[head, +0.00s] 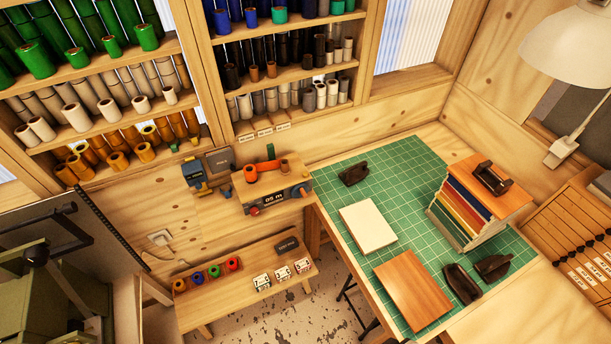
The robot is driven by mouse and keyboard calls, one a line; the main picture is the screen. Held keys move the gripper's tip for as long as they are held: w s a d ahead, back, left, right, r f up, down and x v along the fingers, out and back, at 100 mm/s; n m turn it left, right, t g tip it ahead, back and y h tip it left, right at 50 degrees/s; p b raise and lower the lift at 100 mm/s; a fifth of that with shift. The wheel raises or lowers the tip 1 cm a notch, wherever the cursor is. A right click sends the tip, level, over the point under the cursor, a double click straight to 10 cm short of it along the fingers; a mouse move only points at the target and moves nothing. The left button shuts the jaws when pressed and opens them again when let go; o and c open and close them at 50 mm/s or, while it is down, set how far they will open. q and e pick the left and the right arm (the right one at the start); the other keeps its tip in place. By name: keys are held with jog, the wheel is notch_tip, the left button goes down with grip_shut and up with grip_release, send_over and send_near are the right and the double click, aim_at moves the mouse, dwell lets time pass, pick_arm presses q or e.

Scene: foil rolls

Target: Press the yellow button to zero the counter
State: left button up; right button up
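The counter is a wooden-topped unit with a dark front (275,197) at the back wall, left of the green mat. Its lit display (273,198) shows small digits, too small to read surely. Neither of my grippers is in view.
A green cutting mat (385,160) holds a white pad (368,227), a wooden board (413,290), dark tools and a rack of coloured sheets (462,215). A low bench (215,313) carries small rolls and white blocks. Shelves of foil rolls (100,100) rise behind.

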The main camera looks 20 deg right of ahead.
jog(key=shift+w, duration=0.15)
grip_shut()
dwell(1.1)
